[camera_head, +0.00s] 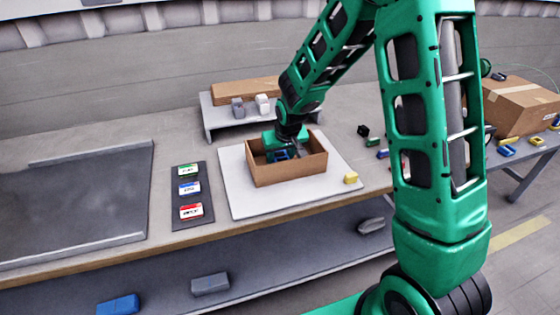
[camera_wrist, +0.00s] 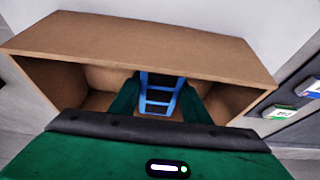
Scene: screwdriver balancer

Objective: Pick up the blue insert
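The blue insert (camera_head: 283,155) is a ladder-like frame with cross-bars and open gaps. It is inside the open cardboard box (camera_head: 289,172), near the middle. In the wrist view the blue insert (camera_wrist: 161,101) lies between the two dark green fingers of my gripper (camera_wrist: 160,104), with no clear gap on either side. My gripper (camera_head: 284,150) reaches down into the box and appears shut on the insert. The insert's lower part is hidden, so I cannot tell whether it touches the box floor.
The box stands on a white board (camera_head: 245,200) on the workbench. Its walls (camera_wrist: 150,42) surround my gripper closely. A dark strip (camera_head: 187,220) with green, blue and red labelled cards lies left. A yellow block (camera_head: 351,178) is at the board's right. A grey riser (camera_head: 228,117) stands behind.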

